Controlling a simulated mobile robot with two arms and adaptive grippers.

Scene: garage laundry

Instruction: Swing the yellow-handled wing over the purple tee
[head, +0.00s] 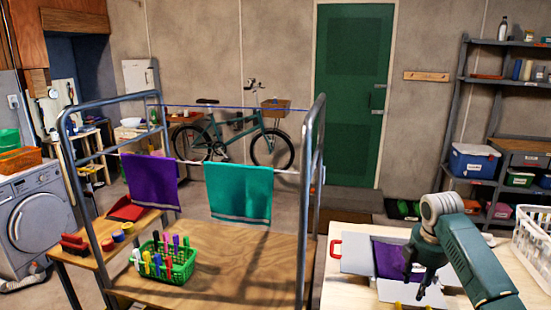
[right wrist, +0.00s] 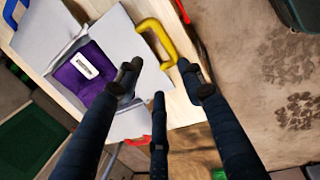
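The purple tee (head: 389,258) lies on the pale folding board (head: 356,252) on the wooden table at bottom right in the head view. In the right wrist view the tee (right wrist: 72,84) shows a white patch. The yellow handle (right wrist: 163,40) is on the edge of a pale grey wing (right wrist: 122,45) that lies flat beside the tee. My right gripper (head: 415,285) is above the board. In the right wrist view its fingers are spread and empty, with the yellow handle just beyond the fingertips, and contact cannot be told. My left gripper is out of view.
A red handle (head: 335,248) is on the board's left side in the head view. A white basket (head: 534,240) stands at the right. A drying rack with purple and teal towels (head: 240,192) and a green basket of pens (head: 165,262) stand to the left.

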